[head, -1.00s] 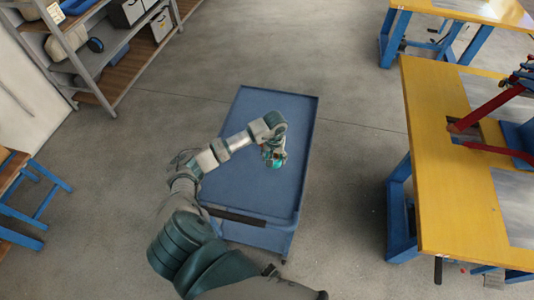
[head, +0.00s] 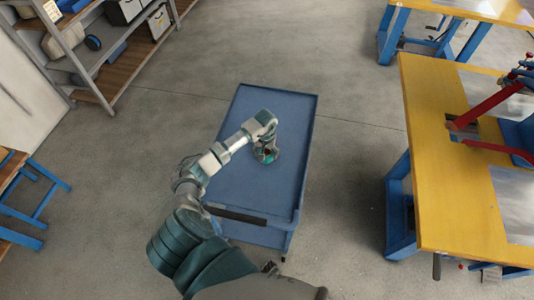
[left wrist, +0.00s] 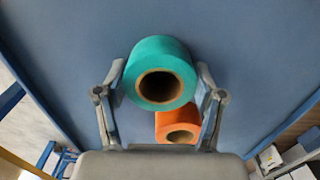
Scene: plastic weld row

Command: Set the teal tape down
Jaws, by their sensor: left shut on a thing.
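The teal tape (left wrist: 161,72) is a thick roll with a brown core, between the two fingers of my left gripper (left wrist: 160,82) in the left wrist view. The gripper is shut on it. In the head view my left gripper (head: 266,154) is over the middle of the blue cart top (head: 246,190), and the tape is mostly hidden by it. I cannot tell whether the tape touches the cart. An orange tape roll (left wrist: 178,128) lies close beside the teal one in the left wrist view, partly overlapped by it. My right gripper is not in view.
The cart top is otherwise bare, with low raised edges and a dark handle (head: 236,215) at the near end. A yellow workbench (head: 445,170) with a red tool stands at the right. A grey shelf (head: 105,55) stands at the back left.

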